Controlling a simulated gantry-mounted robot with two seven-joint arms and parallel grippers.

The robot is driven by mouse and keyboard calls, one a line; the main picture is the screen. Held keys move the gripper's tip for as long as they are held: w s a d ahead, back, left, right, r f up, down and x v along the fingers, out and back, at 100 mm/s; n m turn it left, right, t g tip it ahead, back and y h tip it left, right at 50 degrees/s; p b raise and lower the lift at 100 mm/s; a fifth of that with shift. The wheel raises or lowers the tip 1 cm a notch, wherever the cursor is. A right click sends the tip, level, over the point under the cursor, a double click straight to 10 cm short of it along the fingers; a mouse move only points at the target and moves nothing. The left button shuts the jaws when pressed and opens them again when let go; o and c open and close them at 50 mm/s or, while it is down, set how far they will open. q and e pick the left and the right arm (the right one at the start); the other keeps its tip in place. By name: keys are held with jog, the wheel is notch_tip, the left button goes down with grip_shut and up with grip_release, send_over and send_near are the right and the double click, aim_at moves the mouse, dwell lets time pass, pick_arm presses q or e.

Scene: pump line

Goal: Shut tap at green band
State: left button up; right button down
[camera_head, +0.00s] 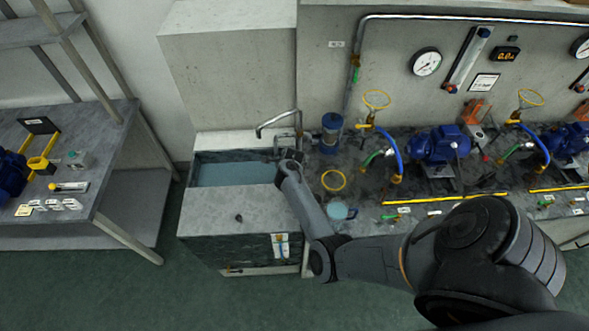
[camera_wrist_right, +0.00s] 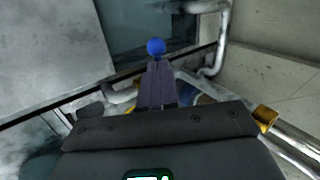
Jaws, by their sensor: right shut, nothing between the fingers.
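A curved metal tap (camera_head: 279,122) rises at the right back of the sink; its pipe also shows in the right wrist view (camera_wrist_right: 221,35). A small green band (camera_head: 356,75) sits on the upright wall pipe, to the right of the tap. My right gripper (camera_head: 291,156) is at the sink's right end, below the tap in the picture. In the right wrist view its dark fingers (camera_wrist_right: 158,84) are together and empty. A blue round knob (camera_wrist_right: 156,46) shows just past the fingertips; I cannot tell whether they touch. My left gripper is out of view.
The sink (camera_head: 205,157) holds bluish water. A blue cylinder (camera_head: 331,128), a yellow ring (camera_head: 333,181) and a yellow handwheel (camera_head: 377,99) stand close right of my gripper. Blue pumps (camera_head: 438,145) and hoses crowd the bench further right. The grey counter (camera_head: 225,215) before the sink is mostly clear.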

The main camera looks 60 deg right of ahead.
jog(key=shift+s, duration=0.1)
dwell(0.3)
jog(key=p+v, duration=1.4)
jog(key=p, duration=0.1)
jog(key=shift+s+p, duration=0.3)
jog(key=shift+s, duration=0.15)
